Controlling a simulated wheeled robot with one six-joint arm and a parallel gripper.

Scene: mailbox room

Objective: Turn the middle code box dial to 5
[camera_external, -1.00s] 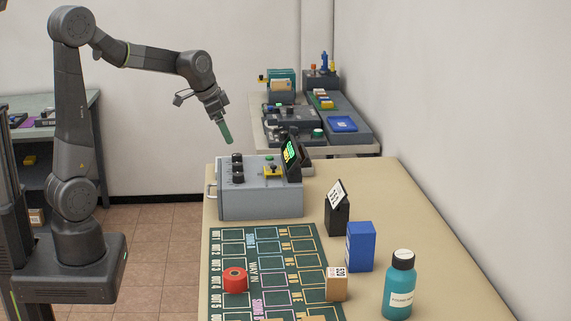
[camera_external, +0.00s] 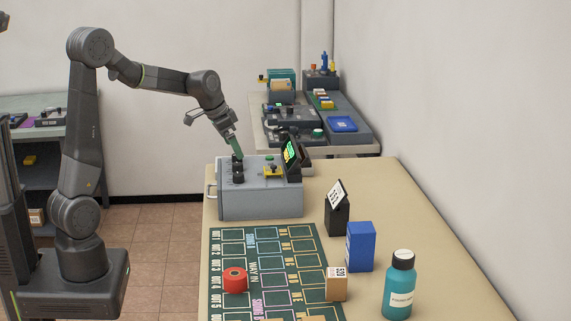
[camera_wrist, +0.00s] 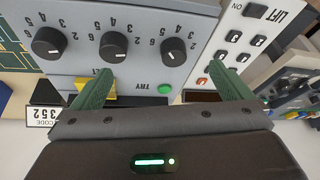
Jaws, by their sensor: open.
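The grey code box (camera_external: 262,198) sits on the near table with three black dials in a row. In the wrist view, upside down, the middle dial (camera_wrist: 115,46) stands between the left dial (camera_wrist: 48,42) and the right dial (camera_wrist: 174,51). Its white mark points to the lower right of the picture; which number it meets is unclear. My gripper (camera_wrist: 160,66) is open and empty, with green fingers. Its left fingertip shows just below the middle dial, and the right dial appears between the fingers. In the external view my gripper (camera_external: 238,154) is at the farthest dial; contact is unclear.
A white LIFT panel (camera_wrist: 236,35) is close to the right finger. A blue box (camera_external: 360,247), teal bottle (camera_external: 399,287) and red roll (camera_external: 235,280) stand nearer the camera.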

